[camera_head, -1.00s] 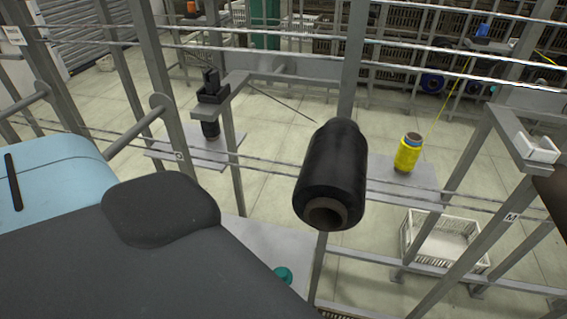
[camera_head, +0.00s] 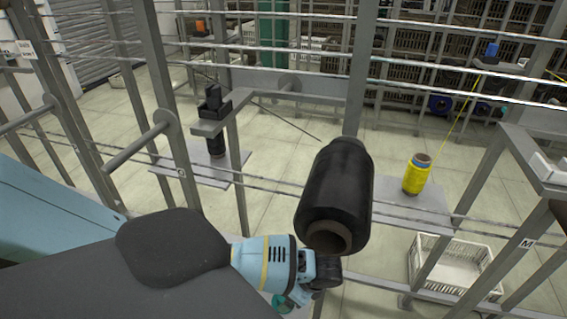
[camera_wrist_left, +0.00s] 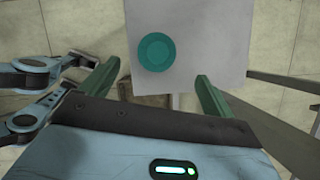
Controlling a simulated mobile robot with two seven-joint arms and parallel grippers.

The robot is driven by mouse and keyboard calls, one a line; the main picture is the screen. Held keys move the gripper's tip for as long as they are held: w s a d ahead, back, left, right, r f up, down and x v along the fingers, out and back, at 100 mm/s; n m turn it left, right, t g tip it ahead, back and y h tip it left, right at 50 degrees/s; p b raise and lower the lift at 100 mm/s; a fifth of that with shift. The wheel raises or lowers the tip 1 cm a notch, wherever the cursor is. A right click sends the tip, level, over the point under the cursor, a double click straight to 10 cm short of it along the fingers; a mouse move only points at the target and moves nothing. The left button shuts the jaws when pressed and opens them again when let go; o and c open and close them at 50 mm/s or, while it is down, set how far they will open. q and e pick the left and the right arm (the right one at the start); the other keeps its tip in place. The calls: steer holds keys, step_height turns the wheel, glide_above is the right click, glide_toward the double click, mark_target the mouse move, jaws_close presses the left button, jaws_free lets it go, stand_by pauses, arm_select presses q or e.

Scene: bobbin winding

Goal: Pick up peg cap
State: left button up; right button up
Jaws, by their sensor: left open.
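The peg cap is a round teal disc (camera_wrist_left: 156,52) on a pale grey plate (camera_wrist_left: 196,25) in the left wrist view. My left gripper (camera_wrist_left: 157,72) is open, its two green fingers spread to either side of the cap's near side. Nothing is between the fingers, and I cannot tell how high they are above the plate. In the head view my left wrist, blue with a yellow band, reaches in at the bottom middle. A teal patch (camera_head: 280,301) shows beside it; I cannot tell whether it is cap or finger. My right gripper is not in view.
A large black bobbin (camera_head: 336,195) hangs in front of the metal frame. A yellow bobbin (camera_head: 416,176) stands on a shelf to the right. A white crate (camera_head: 455,262) lies below it. Grey posts and rails (camera_head: 355,90) cross the space.

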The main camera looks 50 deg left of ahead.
mark_target(281, 296)
arm_select(q)
steer(key=shift+s+b+x, duration=0.2)
steer(key=shift+b+x, duration=0.25)
steer(key=shift+x, duration=3.25)
steer(key=shift+a+r, duration=0.1)
steer(key=shift+a, duration=0.05)
steer(key=c, duration=1.1)
steer(key=shift+w+r, duration=0.1)
steer(key=shift+r, duration=0.4)
steer(key=v, duration=0.3)
steer(key=shift+s+a+p, duration=0.15)
steer(key=shift+s+p, duration=0.2)
steer(key=shift+p, duration=0.05)
steer(key=s+d, duration=0.1)
steer(key=d, duration=0.4)
steer(key=s+d, duration=0.2)
steer(key=d, duration=0.2)
steer(key=s+d+r, duration=0.1)
steer(key=d, duration=0.4)
steer(key=shift+s+d+r, duration=0.15)
steer(key=shift+s+d, duration=0.05)
steer(key=shift+d, duration=0.1)
